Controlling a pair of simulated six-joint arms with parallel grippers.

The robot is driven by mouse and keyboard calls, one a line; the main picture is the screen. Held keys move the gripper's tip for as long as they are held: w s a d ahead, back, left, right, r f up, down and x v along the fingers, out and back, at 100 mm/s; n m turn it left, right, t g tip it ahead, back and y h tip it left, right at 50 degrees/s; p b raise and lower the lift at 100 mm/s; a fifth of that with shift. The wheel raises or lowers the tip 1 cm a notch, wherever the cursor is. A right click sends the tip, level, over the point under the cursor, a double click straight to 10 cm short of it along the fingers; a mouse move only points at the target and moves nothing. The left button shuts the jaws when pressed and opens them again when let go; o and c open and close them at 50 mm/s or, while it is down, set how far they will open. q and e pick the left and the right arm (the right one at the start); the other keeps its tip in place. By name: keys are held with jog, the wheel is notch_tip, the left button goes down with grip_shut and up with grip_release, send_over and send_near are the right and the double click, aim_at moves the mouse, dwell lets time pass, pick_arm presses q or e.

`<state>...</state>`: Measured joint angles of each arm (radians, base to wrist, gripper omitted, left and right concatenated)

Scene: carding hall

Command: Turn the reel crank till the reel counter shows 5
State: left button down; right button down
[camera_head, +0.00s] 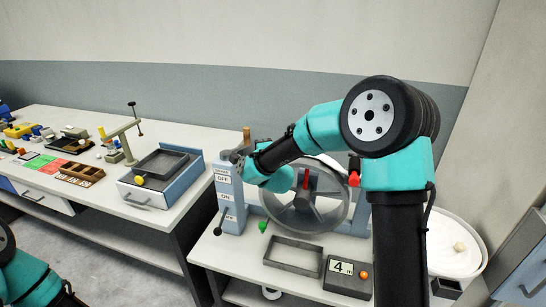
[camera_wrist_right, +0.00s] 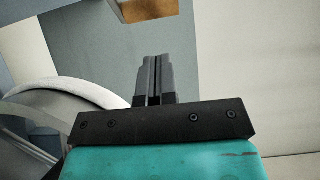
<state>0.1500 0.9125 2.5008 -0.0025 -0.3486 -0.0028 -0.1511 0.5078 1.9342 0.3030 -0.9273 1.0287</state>
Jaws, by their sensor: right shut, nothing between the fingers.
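The reel (camera_head: 348,215), a large grey wheel, stands on the near bench, partly hidden by my right arm. Red parts show at its hub and at its upper right; I cannot tell which belongs to the crank. The reel counter (camera_head: 342,267), a dark box in front of the reel, reads 4. My right gripper (camera_head: 238,156) is at the top of the blue-grey switch post, left of the reel and apart from it. In the right wrist view its fingers (camera_wrist_right: 153,78) are shut and empty, with a curved grey rim at the left. My left gripper is out of view.
The blue-grey post (camera_head: 229,200) has OFF and ON labels and a black-knobbed lever. A green knob (camera_head: 263,226) and a grey tray frame (camera_head: 293,256) sit before the reel. A white round tub (camera_head: 455,245) stands right. A second bench with trays lies left.

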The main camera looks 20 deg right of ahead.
jog(key=s+d, duration=0.1)
jog(key=s, duration=0.6)
jog(key=shift+s, duration=0.4)
jog(key=c, duration=1.9)
grip_release()
